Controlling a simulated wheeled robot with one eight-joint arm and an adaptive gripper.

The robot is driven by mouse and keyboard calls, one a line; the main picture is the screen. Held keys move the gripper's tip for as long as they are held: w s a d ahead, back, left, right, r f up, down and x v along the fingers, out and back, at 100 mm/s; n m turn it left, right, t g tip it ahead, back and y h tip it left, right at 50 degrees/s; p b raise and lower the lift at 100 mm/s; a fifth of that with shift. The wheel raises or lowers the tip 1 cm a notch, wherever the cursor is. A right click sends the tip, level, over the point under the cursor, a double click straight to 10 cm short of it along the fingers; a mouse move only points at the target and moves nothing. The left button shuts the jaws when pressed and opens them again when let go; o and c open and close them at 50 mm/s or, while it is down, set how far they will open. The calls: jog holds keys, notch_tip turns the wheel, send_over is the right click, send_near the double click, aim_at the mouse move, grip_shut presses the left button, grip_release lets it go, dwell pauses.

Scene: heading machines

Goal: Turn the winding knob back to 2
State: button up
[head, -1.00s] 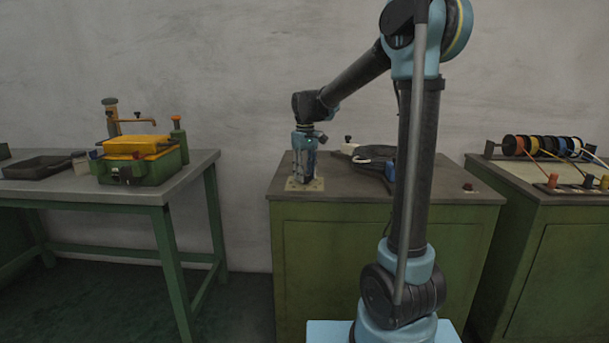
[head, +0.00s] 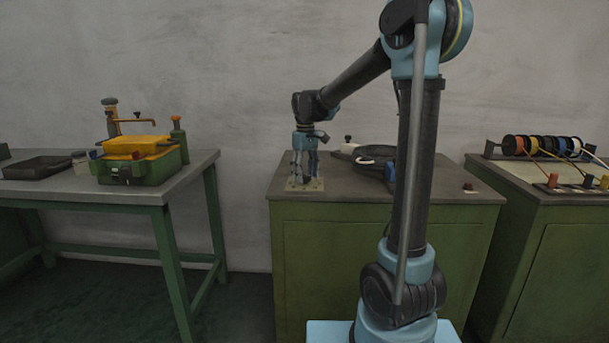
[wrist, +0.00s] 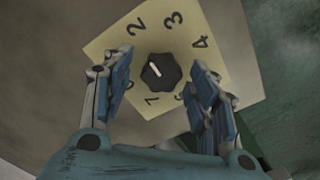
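The winding knob (wrist: 165,82) is black, with a white pointer line. It sits on a cream dial plate (wrist: 185,45) marked with numbers; 2, 3 and 4 read clearly along the top. The pointer aims up and left, roughly between the 2 and the left finger; its exact setting is unclear. Parts of the dial are hidden by the fingers. My gripper (head: 305,174) points down over the plate (head: 291,185) on the green cabinet. In the wrist view its blue-padded fingers are apart, one each side of the knob, with gaps showing. It is empty.
On the same cabinet (head: 385,230), a black round item (head: 375,152) lies right of my gripper. A bench with a yellow and green box (head: 140,160) stands left. A cabinet with colored spools (head: 540,146) stands right. Wall lies behind.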

aim_at(305, 175)
jog(key=shift+r, duration=0.1)
notch_tip(305, 175, up, 12)
dwell(0.7)
jog(key=s+d+f+m+t, duration=0.1)
jog(key=s+d+f+m, duration=0.1)
jog(key=s+d+f, duration=0.5)
jog(key=s+d+f+m, duration=0.25)
jog(key=s+d, duration=0.25)
jog(key=s, duration=0.4)
jog(key=s+d+f+m+t, duration=0.1)
jog(key=s+d+f+m, duration=0.1)
jog(key=s+d+f, duration=0.5)
jog(key=s+d+f+m, duration=0.2)
jog(key=s+f, duration=0.6)
jog(key=f, duration=0.1)
jog(key=shift+s, duration=0.4)
